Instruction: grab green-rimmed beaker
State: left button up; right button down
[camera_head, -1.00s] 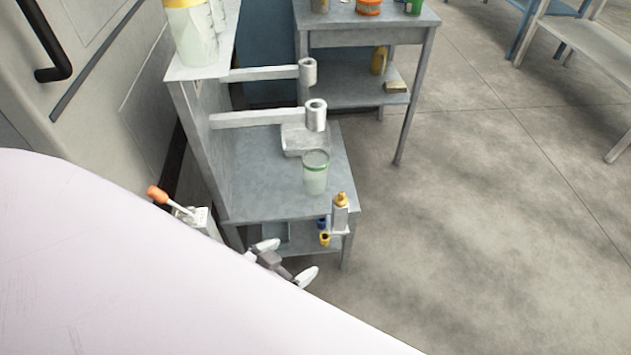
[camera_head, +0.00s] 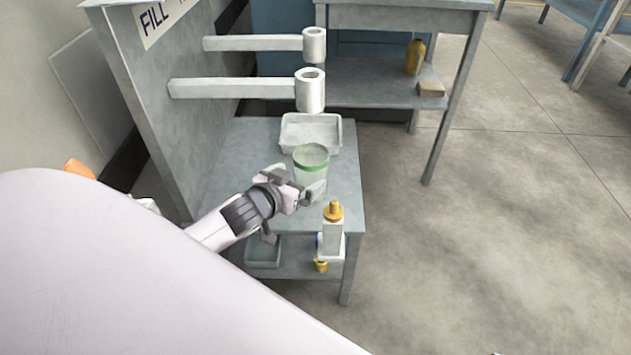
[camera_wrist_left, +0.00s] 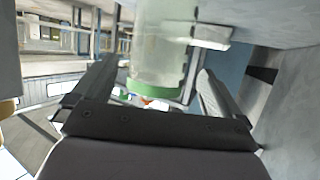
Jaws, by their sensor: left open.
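The green-rimmed beaker (camera_head: 311,164) is a clear cup with a green band near its top. It stands upright on the grey workbench (camera_head: 347,190), in front of a shallow tray. My left gripper (camera_head: 297,181) is at the beaker's near side, its fingers open and reaching to either side of it. In the left wrist view the beaker (camera_wrist_left: 165,50) appears upside down between the two open fingers (camera_wrist_left: 155,90), with gaps visible beside its green band. Whether either finger touches it I cannot tell. My right gripper is not in view.
Two horizontal arms with grey cylinders (camera_head: 310,92) jut from the bench's side panel above the beaker. The tray (camera_head: 311,135) stands behind it. A yellow-topped dispenser (camera_head: 333,230) is at the bench's front edge. Another table (camera_head: 390,18) stands behind; open floor is to the right.

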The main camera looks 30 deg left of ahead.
pick_arm(q)
jog(key=shift+b+x, duration=0.35)
jog(key=shift+x, duration=0.7)
jog(key=b+x, duration=0.2)
jog(key=x, duration=0.2)
jog(key=shift+w+f, duration=0.1)
jog(key=shift+f, duration=0.05)
jog(key=shift+w, duration=0.4)
pick_arm(e)
jog(key=a, duration=0.1)
jog(key=y, duration=0.1)
jog(key=w+a, duration=0.1)
jog(key=shift+a+f+m, duration=0.3)
jog(key=shift+a+f, duration=0.05)
jog(key=shift+f, duration=0.05)
pick_arm(q)
jog(key=c, duration=0.9)
